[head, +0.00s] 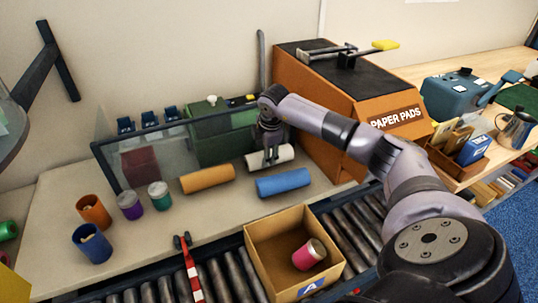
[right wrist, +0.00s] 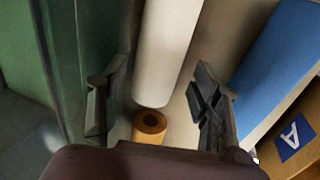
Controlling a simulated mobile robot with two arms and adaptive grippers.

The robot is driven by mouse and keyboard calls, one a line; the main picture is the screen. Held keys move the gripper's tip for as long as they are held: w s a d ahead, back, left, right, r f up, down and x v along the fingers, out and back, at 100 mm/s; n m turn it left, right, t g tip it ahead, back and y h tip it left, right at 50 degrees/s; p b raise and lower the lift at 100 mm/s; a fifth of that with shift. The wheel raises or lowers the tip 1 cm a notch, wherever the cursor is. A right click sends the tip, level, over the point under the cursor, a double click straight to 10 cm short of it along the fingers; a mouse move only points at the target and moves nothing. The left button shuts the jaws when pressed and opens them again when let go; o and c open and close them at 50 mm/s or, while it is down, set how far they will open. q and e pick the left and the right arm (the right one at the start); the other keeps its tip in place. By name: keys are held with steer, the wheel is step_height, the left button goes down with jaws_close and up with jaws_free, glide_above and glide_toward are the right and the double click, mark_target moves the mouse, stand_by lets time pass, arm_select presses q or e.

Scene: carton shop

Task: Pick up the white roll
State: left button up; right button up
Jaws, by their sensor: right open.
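The white roll (head: 284,154) lies on the counter, and it also shows in the right wrist view (right wrist: 168,45) as a long pale cylinder. In the right wrist view my right gripper (right wrist: 157,92) is open, one finger on each side of the roll's line, with clear gaps. Nothing is held. I cannot tell how far above the counter the fingertips are. My left gripper is not in view.
An orange roll (head: 207,178) and a blue roll (head: 284,182) lie in front of the white roll. A green box (head: 224,138) stands close behind, and a large orange paper-pad machine (head: 322,108) to the right. A carton (head: 262,268) holding a pink can sits on the roller conveyor.

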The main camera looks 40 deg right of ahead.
steer(key=x, duration=0.4)
steer(key=shift+d+f+p, duration=0.15)
steer(key=shift+d+p, duration=0.05)
steer(key=shift+p, duration=0.1)
steer(key=shift+c, duration=0.3)
steer(key=c, duration=1.1)
steer(key=shift+o, duration=0.2)
